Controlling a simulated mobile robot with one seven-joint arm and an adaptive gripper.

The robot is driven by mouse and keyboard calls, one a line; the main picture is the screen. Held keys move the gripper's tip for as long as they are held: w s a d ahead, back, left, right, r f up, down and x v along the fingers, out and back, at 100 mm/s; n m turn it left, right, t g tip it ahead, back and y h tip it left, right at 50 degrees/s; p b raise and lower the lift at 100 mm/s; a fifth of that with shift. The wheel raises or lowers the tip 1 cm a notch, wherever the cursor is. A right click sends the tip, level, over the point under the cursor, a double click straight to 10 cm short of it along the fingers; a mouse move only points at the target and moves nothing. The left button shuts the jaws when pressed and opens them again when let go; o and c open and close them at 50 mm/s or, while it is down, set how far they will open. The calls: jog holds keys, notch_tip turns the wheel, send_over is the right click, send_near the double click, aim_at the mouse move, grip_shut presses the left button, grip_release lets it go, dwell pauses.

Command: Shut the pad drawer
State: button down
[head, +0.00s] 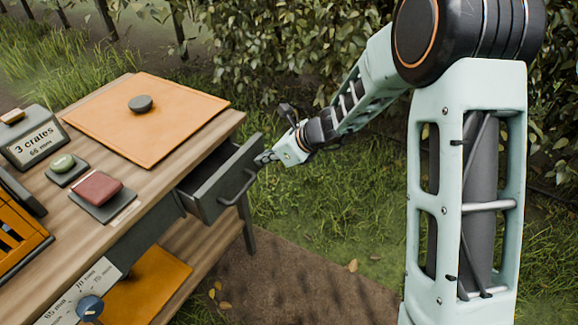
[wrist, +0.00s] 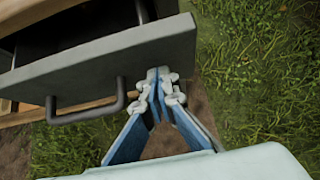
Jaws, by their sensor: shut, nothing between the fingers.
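The pad drawer (head: 209,189) is dark grey and stands pulled out from the right side of the wooden table. Its bar handle (head: 240,188) faces right, and part of its inside shows as dark. In the wrist view the drawer front (wrist: 110,62) fills the upper left, with the handle (wrist: 88,110) at its lower edge. My gripper (head: 265,158) is shut and empty at the far end of the drawer front, beside the handle and not on it. In the wrist view my fingertips (wrist: 158,76) overlap the front's right end; I cannot tell whether they touch it.
A leafy hedge (head: 265,55) stands behind. Grass and bare soil right of the drawer are clear.

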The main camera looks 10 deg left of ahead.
jog(key=w+a, duration=0.1)
jog(key=a, duration=0.1)
jog(key=a+p, duration=0.1)
jog(key=a, duration=0.2)
jog(key=w+a+p, duration=0.1)
jog(key=a, duration=0.1)
jog(key=shift+w+a+r, duration=0.1)
jog(key=shift+w+a, duration=0.1)
jog(key=shift+w, duration=0.15)
jog(key=shift+a+r, duration=0.15)
